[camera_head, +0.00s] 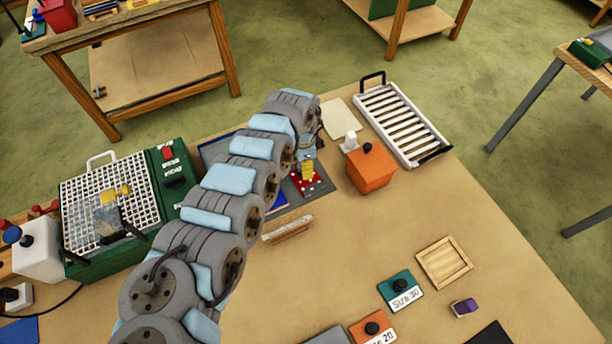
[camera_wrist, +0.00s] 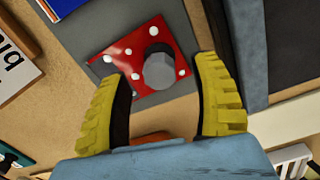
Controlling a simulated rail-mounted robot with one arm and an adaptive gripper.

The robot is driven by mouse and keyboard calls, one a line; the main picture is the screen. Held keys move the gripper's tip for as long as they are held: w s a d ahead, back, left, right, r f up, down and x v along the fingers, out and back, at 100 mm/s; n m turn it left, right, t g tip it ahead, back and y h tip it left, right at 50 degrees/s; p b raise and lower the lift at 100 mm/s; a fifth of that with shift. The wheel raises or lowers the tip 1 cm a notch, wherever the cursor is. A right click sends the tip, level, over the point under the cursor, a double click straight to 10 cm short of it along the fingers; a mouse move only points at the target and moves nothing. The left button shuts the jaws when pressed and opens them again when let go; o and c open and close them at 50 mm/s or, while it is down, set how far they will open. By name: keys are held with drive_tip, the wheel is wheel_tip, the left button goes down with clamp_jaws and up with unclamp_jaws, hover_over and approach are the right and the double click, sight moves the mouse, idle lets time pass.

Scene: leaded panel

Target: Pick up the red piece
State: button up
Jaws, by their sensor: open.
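The red piece (camera_wrist: 125,52) is a flat red plate with white dots and a grey knob (camera_wrist: 159,69) standing on it. It lies on a grey mat (camera_wrist: 88,68) in the wrist view. In the head view the red piece (camera_head: 319,186) shows just beside my gripper (camera_head: 307,170), partly hidden by it. In the wrist view my gripper (camera_wrist: 163,72) is open, with its yellow fingers apart on either side of the knob. Nothing is held between the fingers. I cannot tell whether they touch the piece.
An orange box (camera_head: 371,172) with a black knob stands right of my gripper, near a white slatted rack (camera_head: 402,125). A green machine with a white grid (camera_head: 108,200) stands at the left. The table's middle right is mostly clear, with a wooden tray (camera_head: 445,263) farther forward.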

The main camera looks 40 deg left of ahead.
drive_tip(key=shift+f, duration=0.35)
clamp_jaws()
